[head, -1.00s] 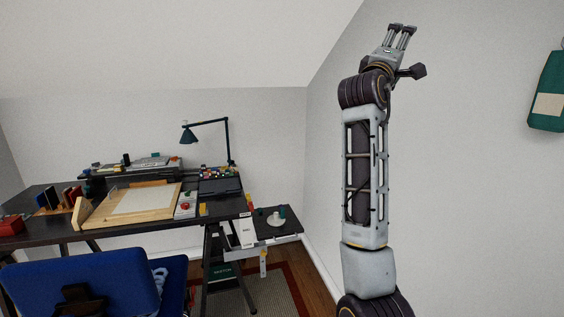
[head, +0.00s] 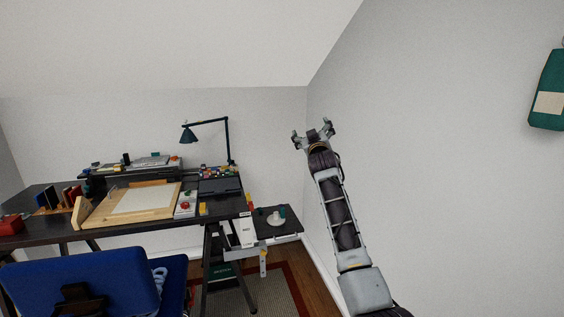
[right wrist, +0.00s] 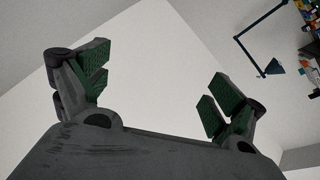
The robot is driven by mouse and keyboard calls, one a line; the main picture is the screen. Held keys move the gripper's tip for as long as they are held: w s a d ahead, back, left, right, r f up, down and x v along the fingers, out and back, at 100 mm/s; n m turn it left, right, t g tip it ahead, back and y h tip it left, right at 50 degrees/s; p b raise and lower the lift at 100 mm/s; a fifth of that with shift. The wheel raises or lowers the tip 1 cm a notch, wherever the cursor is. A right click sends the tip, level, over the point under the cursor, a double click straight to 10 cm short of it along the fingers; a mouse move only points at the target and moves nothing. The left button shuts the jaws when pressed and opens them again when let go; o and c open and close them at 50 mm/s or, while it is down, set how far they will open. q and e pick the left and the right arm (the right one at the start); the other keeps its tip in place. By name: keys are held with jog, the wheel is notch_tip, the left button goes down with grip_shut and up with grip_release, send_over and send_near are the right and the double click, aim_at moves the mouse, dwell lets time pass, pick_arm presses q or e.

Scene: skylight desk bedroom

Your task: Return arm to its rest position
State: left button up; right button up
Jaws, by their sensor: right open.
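My right arm rises from the lower right of the head view and leans up and to the left. My right gripper (head: 312,130) is at its top end, in front of the grey wall, to the right of the desk lamp. Its fingers are spread open and nothing is between them. The right wrist view also shows the open gripper (right wrist: 158,90), with green finger pads apart and empty, against bare wall and ceiling. My left gripper is in neither view.
A dark desk (head: 55,238) at the left bears a wooden drawing board (head: 90,217) and a blue lamp (head: 190,134). A blue chair (head: 80,285) stands in front. A small side shelf (head: 290,229) is right of the desk. A green hanging item (head: 547,75) is on the right wall.

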notch_tip(320, 180, down, 39)
jog(key=m+g+y, duration=0.1)
jog(key=m+g, duration=0.1)
jog(key=g, duration=0.3)
jog(key=s+d+f+g+b, duration=0.1)
jog(key=s+d+f+g, duration=0.1)
jog(key=s+f, duration=0.65)
jog(key=s+d+f+m+g, duration=0.1)
jog(key=s+f, duration=0.2)
jog(key=f, duration=1.1)
jog(key=s+d+f+g+b, duration=0.15)
jog(key=s+f, duration=0.45)
jog(key=f, duration=0.6)
jog(key=s+d+f+g+h, duration=0.1)
jog(key=s+d+f+g, duration=0.25)
jog(key=s+f, duration=1)
jog(key=s+d+f+g, duration=0.2)
jog(key=s+d+f, duration=0.2)
jog(key=s+f, duration=0.9)
jog(key=s+d+f+g, duration=0.1)
jog(key=s+f, duration=0.1)
jog(key=s, duration=1)
jog(key=s+d+f+g, duration=0.1)
jog(key=s+f+g, duration=0.1)
jog(key=s, duration=1.1)
jog(key=s+d+f+g+b, duration=0.1)
jog(key=s+f, duration=0.1)
jog(key=s, duration=1.1)
jog(key=shift+s+d+h, duration=0.2)
jog(key=shift+d+h, duration=0.2)
